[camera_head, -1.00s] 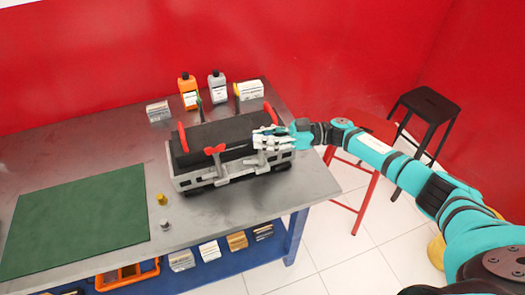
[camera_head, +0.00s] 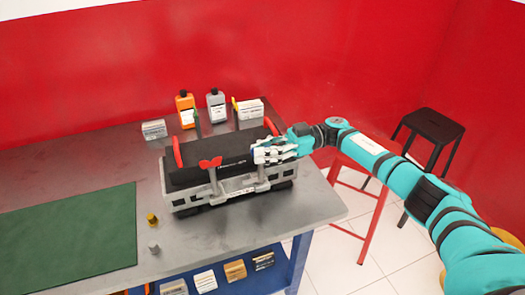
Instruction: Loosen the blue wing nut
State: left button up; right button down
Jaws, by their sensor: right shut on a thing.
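The engine trainer (camera_head: 203,199) sits on the metal table, a grey block with a black cover (camera_head: 208,170). A small patch of blue, which appears to be the blue wing nut (camera_head: 257,151), shows at its front right corner, mostly hidden by my fingers. My right gripper (camera_head: 264,155) comes in from the right and is shut on the blue wing nut, above a grey post on the front side. A red wing nut (camera_head: 211,163) stands at the front left. My left gripper is not in view.
More red parts stand at the trainer's left end (camera_head: 177,151) and back right (camera_head: 270,127). Behind are an orange bottle (camera_head: 185,108), a grey bottle (camera_head: 215,107) and boxes. A green mat (camera_head: 75,235) and two small knobs lie left. A stool (camera_head: 430,135) stands right.

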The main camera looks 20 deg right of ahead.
jog(key=c, duration=1.5)
grip_release()
jog(key=shift+w+d, duration=0.15)
jog(key=shift+d, duration=2.85)
jog(key=shift+w+d, duration=0.15)
jog(key=shift+d, duration=2.85)
jog(key=shift+r, duration=0.1)
